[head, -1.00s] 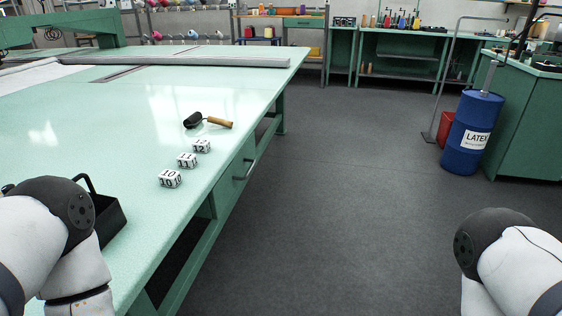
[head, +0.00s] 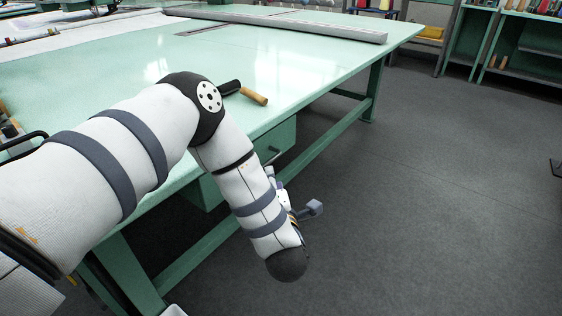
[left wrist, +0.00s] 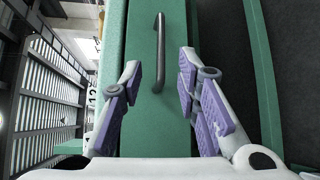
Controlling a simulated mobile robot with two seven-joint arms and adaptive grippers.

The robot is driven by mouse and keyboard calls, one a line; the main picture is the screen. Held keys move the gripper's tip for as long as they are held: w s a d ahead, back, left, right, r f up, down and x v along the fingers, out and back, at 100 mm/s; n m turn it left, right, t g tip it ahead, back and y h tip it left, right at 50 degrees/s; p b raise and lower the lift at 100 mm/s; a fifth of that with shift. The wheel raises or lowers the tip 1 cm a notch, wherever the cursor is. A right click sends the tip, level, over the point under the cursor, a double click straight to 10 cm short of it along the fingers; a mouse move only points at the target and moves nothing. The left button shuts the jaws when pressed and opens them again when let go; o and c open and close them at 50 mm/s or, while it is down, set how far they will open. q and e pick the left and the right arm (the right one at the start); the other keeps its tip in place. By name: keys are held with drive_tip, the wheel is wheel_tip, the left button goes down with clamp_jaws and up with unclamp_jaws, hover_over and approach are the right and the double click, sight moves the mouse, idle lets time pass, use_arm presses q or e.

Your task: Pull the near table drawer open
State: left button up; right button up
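The near table drawer (head: 280,138) is a green box front under the table top, partly hidden by my left arm in the head view. It looks shut. Its dark bar handle (left wrist: 158,52) stands in the left wrist view ahead of my left gripper (left wrist: 159,72), lined up between the two fingers. The gripper is open and empty, with purple pads on both sides. The handle looks to be beyond the fingertips, with no contact visible. In the head view my left gripper (head: 300,205) hangs beside the table, mostly behind the forearm. My right gripper is not in view.
The pale green table (head: 330,60) fills the left and back. A roller with a wooden handle (head: 253,96) lies near its edge, partly behind my arm. A long grey roll (head: 300,25) lies at the back. The grey floor (head: 440,210) to the right is clear.

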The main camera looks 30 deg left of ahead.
sight(268, 164)
use_arm(q)
drive_tip(key=b+x, duration=0.1)
drive_tip(key=x, duration=0.8)
drive_tip(key=shift+w+a+f, duration=0.15)
drive_tip(key=shift+w+a, duration=0.1)
drive_tip(key=shift+a, duration=0.05)
drive_tip(key=shift+c, duration=0.2)
clamp_jaws()
